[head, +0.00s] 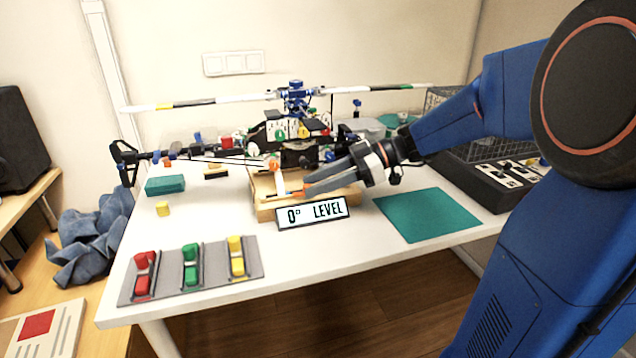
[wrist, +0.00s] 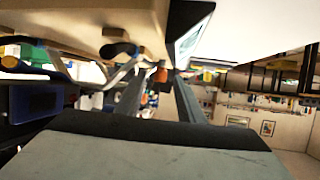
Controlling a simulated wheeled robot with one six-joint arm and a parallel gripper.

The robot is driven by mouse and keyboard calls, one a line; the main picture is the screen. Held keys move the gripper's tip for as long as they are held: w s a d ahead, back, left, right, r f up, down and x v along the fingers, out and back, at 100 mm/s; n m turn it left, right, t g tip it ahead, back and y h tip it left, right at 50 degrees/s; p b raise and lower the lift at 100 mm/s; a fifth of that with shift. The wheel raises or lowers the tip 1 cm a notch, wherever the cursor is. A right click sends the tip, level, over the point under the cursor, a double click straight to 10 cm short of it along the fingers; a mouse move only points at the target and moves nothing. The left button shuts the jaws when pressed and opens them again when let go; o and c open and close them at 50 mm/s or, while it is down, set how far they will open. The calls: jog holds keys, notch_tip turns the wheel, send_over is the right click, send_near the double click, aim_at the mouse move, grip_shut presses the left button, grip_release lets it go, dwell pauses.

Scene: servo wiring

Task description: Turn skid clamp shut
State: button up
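The model helicopter (head: 297,130) stands on a wooden stand (head: 265,213) on the white table. A small orange part (head: 299,194), probably the skid clamp, is at the skid near the front of the stand. My gripper (head: 311,184) reaches in from the right, its fingertips close beside this part. In the wrist view an orange piece (wrist: 160,75) shows between the far ends of the two fingers (wrist: 160,88). The fingers look apart, with a gap between them. Contact with the orange part, and whether the clamp is turned open or shut, cannot be told.
A "0° LEVEL" sign (head: 313,213) stands just in front of the stand, below my gripper. A green mat (head: 428,214) lies to the right. A grey panel with red, green and yellow switches (head: 191,273) is at the front left. The front middle table is clear.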

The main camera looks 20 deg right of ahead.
grip_shut()
